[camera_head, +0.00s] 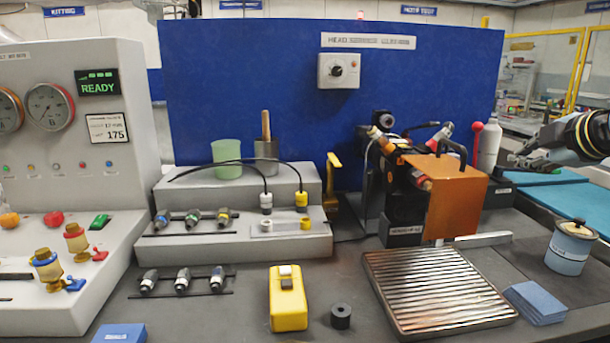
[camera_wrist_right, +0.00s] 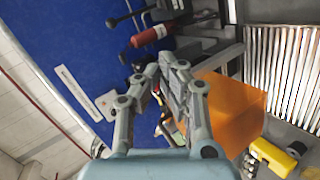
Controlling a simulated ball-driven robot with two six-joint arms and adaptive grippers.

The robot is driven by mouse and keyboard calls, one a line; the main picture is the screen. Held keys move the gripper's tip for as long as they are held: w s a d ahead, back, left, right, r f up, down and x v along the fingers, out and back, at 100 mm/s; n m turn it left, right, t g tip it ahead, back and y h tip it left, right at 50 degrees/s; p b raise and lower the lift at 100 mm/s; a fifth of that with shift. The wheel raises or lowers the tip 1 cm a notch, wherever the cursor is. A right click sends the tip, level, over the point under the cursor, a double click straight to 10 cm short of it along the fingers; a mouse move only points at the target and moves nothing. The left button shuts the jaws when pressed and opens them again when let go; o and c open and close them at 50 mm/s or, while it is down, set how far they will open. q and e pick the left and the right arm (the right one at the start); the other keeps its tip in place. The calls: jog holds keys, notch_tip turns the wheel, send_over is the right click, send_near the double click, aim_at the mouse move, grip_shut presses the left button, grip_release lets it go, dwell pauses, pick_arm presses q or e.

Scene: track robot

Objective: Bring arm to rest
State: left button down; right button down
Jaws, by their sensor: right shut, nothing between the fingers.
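My right gripper (camera_head: 535,160) comes in from the right edge in the head view, above the blue mat. In the right wrist view its two fingers (camera_wrist_right: 160,75) are closed together with nothing between them. Behind the fingers in that view are the blue panel and an orange box (camera_wrist_right: 235,112). The same orange box (camera_head: 455,200) stands to the left of my right gripper in the head view, apart from it. My left gripper shows in neither view.
A ribbed metal tray (camera_head: 432,290), a lidded blue-grey pot (camera_head: 568,252) and folded blue cloths (camera_head: 536,302) are on the bench at right. A white bottle (camera_head: 489,147) with a red-topped lever beside it stands near the right gripper. A yellow device (camera_head: 288,305) lies at front centre.

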jog(key=s+a+f+m+g, duration=0.25)
jog(key=s+a+f, duration=0.25)
jog(key=s+f, duration=0.3)
jog(key=s+a+f+m+g, duration=0.25)
jog(key=s+a+f, duration=0.25)
jog(key=s+f, duration=0.35)
jog(key=s+a+f+m+g, duration=0.1)
jog(key=s+a+f+m, duration=0.15)
jog(key=s, duration=0.45)
jog(key=s+a+f+m+g, duration=0.1)
jog(key=s+m, duration=0.2)
jog(key=s, duration=0.4)
jog(key=s+a+f+m+g, duration=0.1)
jog(key=s+m, duration=0.2)
jog(key=s, duration=0.4)
notch_tip(320, 180, down, 31)
jog(key=s+d+g+b, duration=0.2)
jog(key=s+b, duration=0.1)
jog(key=b, duration=0.2)
jog(key=s+d+f+g+b, duration=0.1)
jog(key=s+f+b, duration=0.4)
jog(key=s+f, duration=1.4)
notch_tip(320, 180, down, 2)
jog(key=shift+d+f+m+g, duration=0.15)
jog(key=shift+f+m+g, duration=0.1)
jog(key=shift+m+g, duration=0.1)
jog(key=c, duration=2.1)
grip_release()
